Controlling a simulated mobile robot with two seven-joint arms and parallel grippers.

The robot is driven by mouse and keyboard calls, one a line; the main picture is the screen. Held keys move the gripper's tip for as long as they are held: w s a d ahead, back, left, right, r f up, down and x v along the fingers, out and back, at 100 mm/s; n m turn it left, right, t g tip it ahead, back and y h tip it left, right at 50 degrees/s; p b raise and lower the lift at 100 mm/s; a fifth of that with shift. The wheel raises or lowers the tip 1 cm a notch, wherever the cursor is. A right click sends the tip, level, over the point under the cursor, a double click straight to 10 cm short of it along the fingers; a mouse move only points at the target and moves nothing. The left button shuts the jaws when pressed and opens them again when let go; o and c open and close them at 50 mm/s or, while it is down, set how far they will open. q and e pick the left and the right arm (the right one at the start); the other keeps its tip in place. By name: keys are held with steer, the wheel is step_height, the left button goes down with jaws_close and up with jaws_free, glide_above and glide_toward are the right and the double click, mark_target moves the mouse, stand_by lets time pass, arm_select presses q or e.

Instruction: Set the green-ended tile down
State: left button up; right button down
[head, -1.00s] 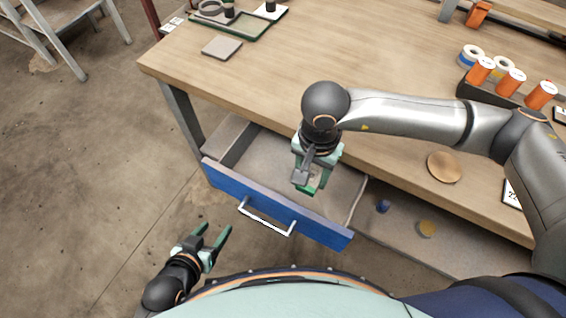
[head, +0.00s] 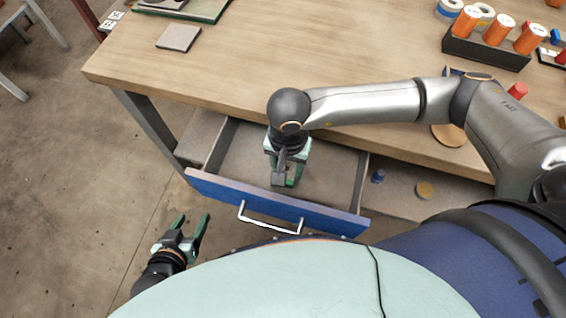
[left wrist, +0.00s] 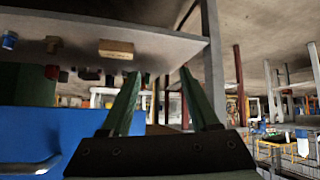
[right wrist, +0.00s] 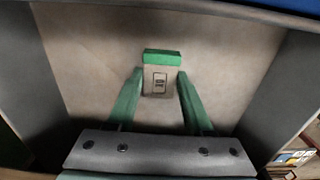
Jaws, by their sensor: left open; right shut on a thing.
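The green-ended tile (right wrist: 160,80) shows in the right wrist view between the fingertips of my right gripper (right wrist: 158,78). It is pale with a dark printed mark, and its green end points away from the gripper. In the head view my right gripper (head: 286,180) points down inside the open drawer (head: 275,203), which has a blue front and a pale handle. The tile is mostly hidden there, and I cannot tell whether it touches the drawer floor. My left gripper (head: 192,222) is open and empty, outside the drawer, left of its handle.
The drawer floor (head: 330,172) around the gripper looks clear, with grey walls at both sides. The wooden table top (head: 230,60) overhangs the drawer's back.

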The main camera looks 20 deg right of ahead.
steer(key=shift+f, duration=0.2)
steer(key=shift+c, duration=1.4)
jaws_free()
steer(key=shift+r, duration=0.25)
step_height(320, 180, up, 12)
steer(key=p, duration=0.1)
steer(key=shift+p, duration=0.35)
